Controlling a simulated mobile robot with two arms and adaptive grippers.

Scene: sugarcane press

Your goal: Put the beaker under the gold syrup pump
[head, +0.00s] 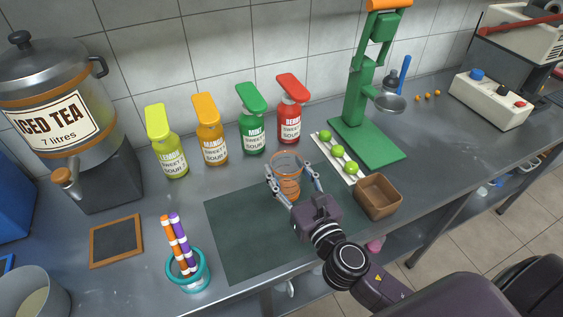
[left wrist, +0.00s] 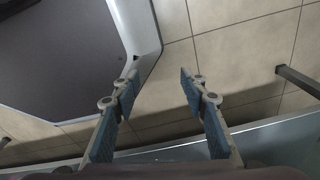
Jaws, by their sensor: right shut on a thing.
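The beaker (head: 288,187) is a clear, orange-tinted vessel with a wide rim and a narrower lower part. My right gripper (head: 292,177) is shut on it, one finger on each side, over the back of the dark mat. I cannot tell whether its base touches the mat. The gold syrup pump (head: 211,143) is an orange-gold bottle with a pump top, standing left of the beaker near the wall. My left gripper (left wrist: 158,88) shows only in the left wrist view, open and empty, with the tiled floor behind it.
Yellow-green (head: 167,142), green (head: 251,121) and red (head: 290,113) pump bottles stand in the same row. Limes on a white tray (head: 323,150), a brown bowl (head: 377,197) and a green press (head: 366,137) lie right. A teal pen cup (head: 188,272) stands front left. The dark mat (head: 242,234) is mostly clear.

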